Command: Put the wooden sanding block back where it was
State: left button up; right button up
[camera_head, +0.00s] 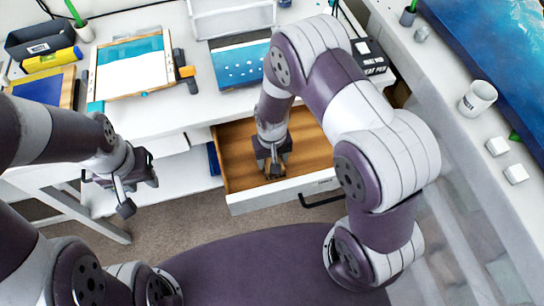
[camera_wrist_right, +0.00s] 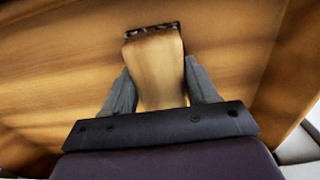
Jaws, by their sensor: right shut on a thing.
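The wooden sanding block (camera_wrist_right: 157,65) is pale brown with a dark far end. In the right wrist view it sits between the two fingers of my right gripper (camera_wrist_right: 160,88), which is shut on it. In the head view my right gripper (camera_head: 271,165) reaches down into the open wooden drawer (camera_head: 238,165), and the block there is mostly hidden by the fingers. I cannot tell whether the block touches the drawer floor. My left gripper (camera_head: 123,190) hangs left of the drawer, apart from it; its finger spacing is unclear.
The drawer's white front (camera_head: 280,194) has a dark handle (camera_head: 322,199). The desk above holds a framed blue-and-white panel (camera_head: 130,65), a blue board (camera_head: 238,65) and a black box (camera_head: 370,57). A white mug (camera_head: 478,97) stands on the right-hand table. Drawer floor beside the gripper is clear.

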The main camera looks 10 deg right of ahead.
jog(key=shift+f, duration=0.2)
jog(key=o, duration=1.1)
